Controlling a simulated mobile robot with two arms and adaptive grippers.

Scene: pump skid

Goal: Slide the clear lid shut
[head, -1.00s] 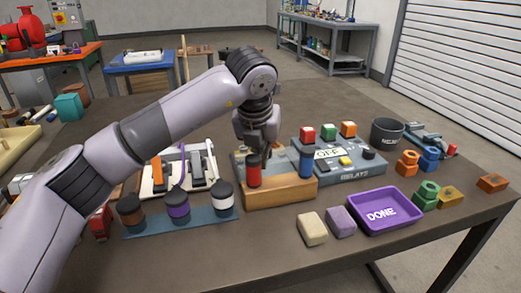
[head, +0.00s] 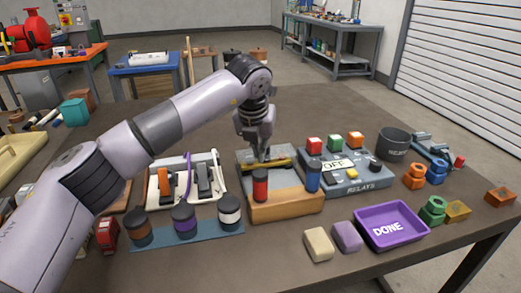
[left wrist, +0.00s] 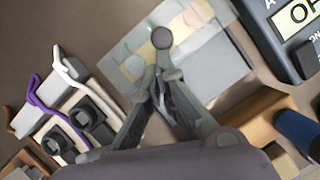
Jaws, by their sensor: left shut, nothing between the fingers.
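The clear lid (left wrist: 188,50) is a see-through panel on a shallow grey box (head: 245,165); pale patches show through it in the left wrist view. A dark round knob (left wrist: 162,38) shows on the lid. My left gripper (head: 262,158) points down over the box, and its fingers are together and empty. In the left wrist view its fingertips (left wrist: 160,78) are close to the knob, over the lid's near edge; I cannot tell whether they touch. How far the lid covers the box is unclear in the head view. My right gripper is not in view.
A wooden block (head: 285,205) with a red cylinder (head: 260,185) and a blue cylinder (head: 313,176) stands in front of the box. The relay panel (head: 350,180) is close on the right. A white rack with cables (head: 212,160) is on the left.

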